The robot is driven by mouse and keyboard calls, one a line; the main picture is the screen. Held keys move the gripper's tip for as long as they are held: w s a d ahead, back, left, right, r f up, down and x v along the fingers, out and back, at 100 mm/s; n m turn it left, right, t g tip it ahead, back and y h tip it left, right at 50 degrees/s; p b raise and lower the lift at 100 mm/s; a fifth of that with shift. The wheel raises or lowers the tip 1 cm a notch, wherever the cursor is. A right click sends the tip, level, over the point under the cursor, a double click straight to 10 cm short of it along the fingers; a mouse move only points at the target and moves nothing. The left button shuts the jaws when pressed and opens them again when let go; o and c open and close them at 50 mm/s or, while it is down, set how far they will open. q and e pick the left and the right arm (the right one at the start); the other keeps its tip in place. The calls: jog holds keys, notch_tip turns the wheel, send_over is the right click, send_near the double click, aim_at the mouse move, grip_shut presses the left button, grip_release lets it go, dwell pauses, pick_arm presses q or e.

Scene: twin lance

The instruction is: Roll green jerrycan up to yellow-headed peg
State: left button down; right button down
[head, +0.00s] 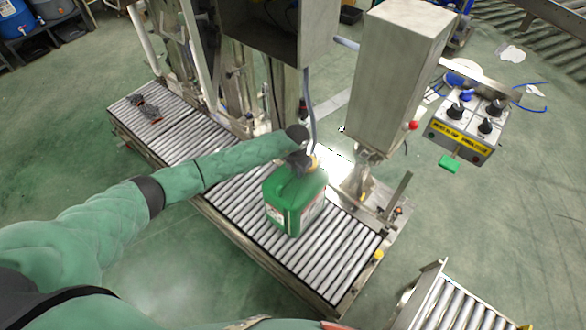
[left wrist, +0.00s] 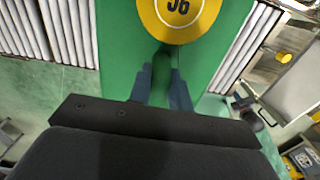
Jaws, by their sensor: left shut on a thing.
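The green jerrycan (head: 283,212) stands upright on the roller conveyor (head: 345,262), in its near right part. Its yellow cap shows large in the left wrist view (left wrist: 180,14), above the green body (left wrist: 112,45). My left gripper (head: 301,161) is at the top of the can. In the left wrist view its fingers (left wrist: 162,88) lie on both sides of the green handle and are shut on it. The yellow-headed peg (head: 378,255) is at the conveyor's right end corner, apart from the can, with bare rollers between. My right gripper is not in view.
A grey machine column (head: 395,80) and metal fittings stand behind the conveyor, close to the can. A control box (head: 468,125) with knobs is at the right. Dark gloves or rags (head: 148,112) lie on the far left rollers. Another roller section (head: 455,305) is at lower right.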

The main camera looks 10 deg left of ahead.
pick_arm(q)
jog(key=shift+s+d, duration=0.65)
jog(key=shift+d, duration=0.3)
jog(key=shift+s+d, duration=0.65)
jog(key=shift+d, duration=0.35)
jog(key=shift+s+d, duration=0.65)
jog(key=shift+d, duration=0.3)
jog(key=shift+d+f, duration=0.1)
